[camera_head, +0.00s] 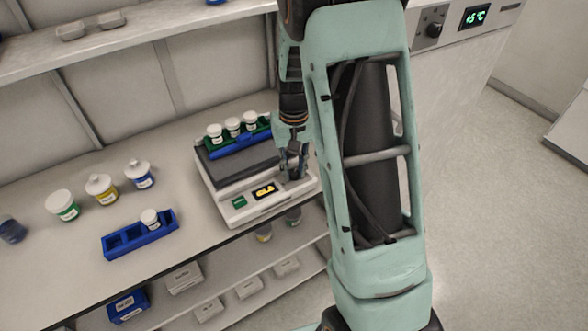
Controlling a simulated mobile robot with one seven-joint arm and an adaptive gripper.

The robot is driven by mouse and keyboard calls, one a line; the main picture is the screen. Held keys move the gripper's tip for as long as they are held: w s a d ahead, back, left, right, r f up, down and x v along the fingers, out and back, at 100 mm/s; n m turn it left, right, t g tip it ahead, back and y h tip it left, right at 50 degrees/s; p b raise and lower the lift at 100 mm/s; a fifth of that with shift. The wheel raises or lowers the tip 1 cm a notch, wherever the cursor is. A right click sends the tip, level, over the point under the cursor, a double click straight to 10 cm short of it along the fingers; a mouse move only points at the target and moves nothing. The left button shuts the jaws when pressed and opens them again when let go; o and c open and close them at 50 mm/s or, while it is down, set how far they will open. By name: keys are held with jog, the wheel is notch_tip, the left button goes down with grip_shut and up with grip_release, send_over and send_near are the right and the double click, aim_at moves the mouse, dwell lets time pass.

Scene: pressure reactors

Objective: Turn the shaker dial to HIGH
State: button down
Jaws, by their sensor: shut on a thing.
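The shaker (241,209) is a white box with a dark top plate, standing near the front edge of the bench. Its front panel has a green patch and a small display (264,190) with yellow characters too small to read surely. My gripper (293,176) points down at the right end of the panel and is shut on the shaker dial there. The dial is mostly hidden by the fingers, so its setting cannot be seen. A green rack and a blue rack (238,149) with several white-capped jars sit on the shaker's plate.
A blue rack (141,235) with one jar stands left of the shaker. Several loose jars, such as a green-labelled one (62,205), stand further left. My arm's teal link blocks the view right of the shaker. A cabinet with a black knob (433,30) is behind.

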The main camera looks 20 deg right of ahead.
aim_at(294, 173)
jog(key=m, duration=0.3)
jog(key=shift+r+m, duration=0.1)
jog(key=shift+m, duration=0.3)
jog(key=shift+w+m, duration=0.1)
jog(key=shift+m, duration=1.7)
jog(key=c, duration=2)
grip_release()
jog(key=shift+o, duration=0.2)
jog(key=shift+a, duration=0.1)
notch_tip(294, 173, up, 12)
